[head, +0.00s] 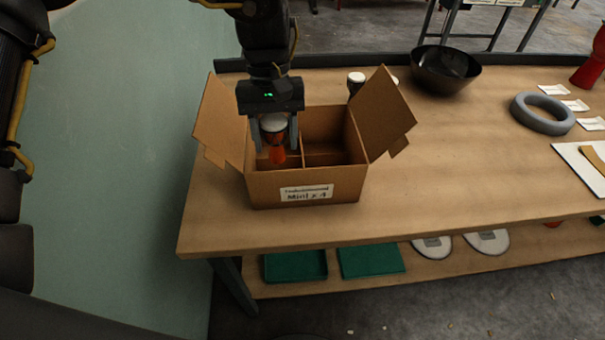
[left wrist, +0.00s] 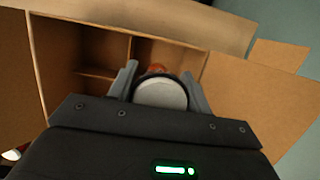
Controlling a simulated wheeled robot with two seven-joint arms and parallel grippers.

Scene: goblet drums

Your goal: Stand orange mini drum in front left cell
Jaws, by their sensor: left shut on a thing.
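The orange mini drum (head: 277,154) has a pale round head and shows upright in the head view, over the left part of the box. My left gripper (head: 274,138) points down and is shut on it near its top. In the left wrist view the pale drumhead (left wrist: 161,93) sits between the fingers of the left gripper (left wrist: 160,88). The open cardboard box (head: 306,190) has dividers making cells inside and a label on its front. The drum is at the front left cell; its foot is hidden, so I cannot tell whether it touches the floor. My right gripper is not in view.
Box flaps stick out at left (head: 222,122) and right (head: 384,115). Light-topped drums (head: 356,82) stand behind the box. A black bowl (head: 445,69), a grey ring (head: 542,113) and a red goblet drum (head: 592,62) are farther right.

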